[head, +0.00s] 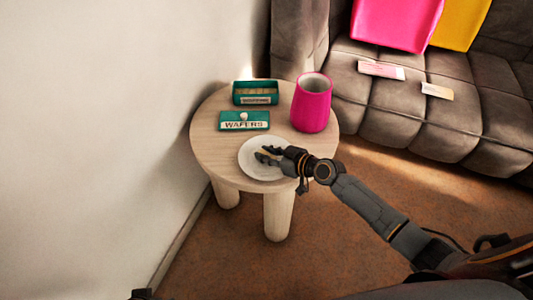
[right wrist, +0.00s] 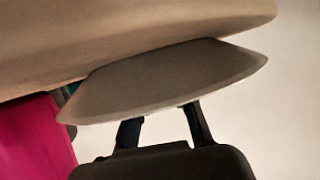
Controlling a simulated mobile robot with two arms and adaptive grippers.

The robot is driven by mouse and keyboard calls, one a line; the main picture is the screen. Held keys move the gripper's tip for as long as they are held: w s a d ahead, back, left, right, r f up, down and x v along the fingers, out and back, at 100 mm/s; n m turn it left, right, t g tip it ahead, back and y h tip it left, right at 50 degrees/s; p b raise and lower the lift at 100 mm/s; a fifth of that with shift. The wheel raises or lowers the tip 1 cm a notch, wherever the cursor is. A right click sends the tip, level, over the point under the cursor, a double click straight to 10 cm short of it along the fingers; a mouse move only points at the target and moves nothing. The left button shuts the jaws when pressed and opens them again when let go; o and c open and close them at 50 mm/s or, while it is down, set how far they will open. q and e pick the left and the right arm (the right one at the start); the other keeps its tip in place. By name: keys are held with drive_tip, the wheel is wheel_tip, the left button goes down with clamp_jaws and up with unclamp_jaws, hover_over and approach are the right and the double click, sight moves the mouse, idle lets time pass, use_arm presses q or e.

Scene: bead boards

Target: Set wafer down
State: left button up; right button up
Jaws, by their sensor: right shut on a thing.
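In the head view my right gripper (head: 266,154) is over the white plate (head: 264,173) at the front of the round wooden table. It is shut on a small tan wafer, mostly hidden between the fingers. I cannot tell if the wafer touches the plate. In the right wrist view the gripper fingers (right wrist: 160,122) reach to the shaded plate (right wrist: 170,80), and the wafer is not visible there.
A teal lid marked WAFERS (head: 244,121) and an open teal box (head: 255,93) sit behind the plate on the table (head: 207,140). A pink cup (head: 311,105) stands to the right. A grey sofa (head: 400,110) with cushions is behind right; a wall is at left.

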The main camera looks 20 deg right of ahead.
drive_tip(key=shift+o, duration=1.3)
drive_tip(key=o, duration=0.4)
use_arm(q)
drive_tip(key=shift+r, duration=0.4)
use_arm(e)
drive_tip(key=shift+o, duration=0.2)
